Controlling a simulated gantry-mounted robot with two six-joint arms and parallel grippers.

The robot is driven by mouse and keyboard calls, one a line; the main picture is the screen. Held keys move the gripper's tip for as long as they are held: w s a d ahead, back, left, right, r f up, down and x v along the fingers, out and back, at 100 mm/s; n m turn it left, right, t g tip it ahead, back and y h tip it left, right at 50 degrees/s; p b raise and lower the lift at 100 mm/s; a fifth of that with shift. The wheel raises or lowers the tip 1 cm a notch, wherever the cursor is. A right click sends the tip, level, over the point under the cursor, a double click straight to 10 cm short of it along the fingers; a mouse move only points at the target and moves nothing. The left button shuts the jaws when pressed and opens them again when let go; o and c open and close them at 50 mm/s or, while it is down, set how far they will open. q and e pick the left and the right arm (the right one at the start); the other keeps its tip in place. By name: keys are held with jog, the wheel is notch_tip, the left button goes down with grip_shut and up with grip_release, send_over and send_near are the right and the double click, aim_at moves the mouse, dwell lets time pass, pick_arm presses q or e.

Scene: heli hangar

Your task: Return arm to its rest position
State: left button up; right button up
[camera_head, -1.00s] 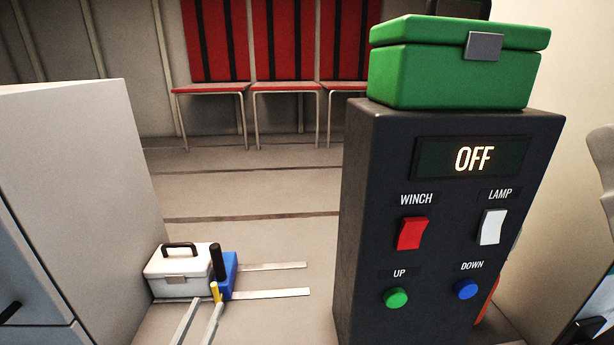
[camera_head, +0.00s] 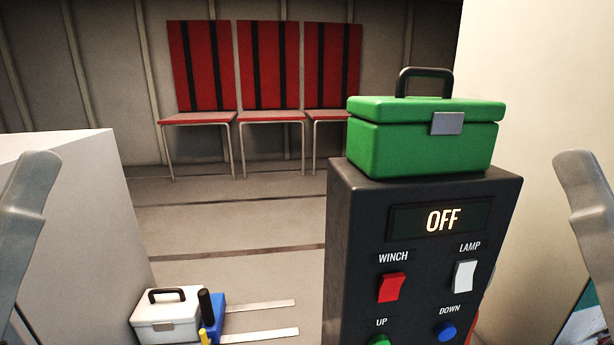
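A grey link of my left arm (camera_head: 22,215) stands at the left edge, and a matching link of my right arm (camera_head: 590,195) stands at the right edge. Neither gripper's fingertips show in the picture. The arm links are apart from the dark control box (camera_head: 345,240) and from the green case (camera_head: 420,140) on top of it.
The box has an OFF display (camera_head: 440,220), a red winch switch (camera_head: 391,287) and a white lamp switch (camera_head: 465,276). A white case (camera_head: 165,318) sits low at left beside a grey cabinet (camera_head: 70,210). Red seats (camera_head: 268,70) line the back wall.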

notch_tip(320, 180, up, 29)
jog(key=p, duration=2.6)
jog(key=shift+r, duration=0.15)
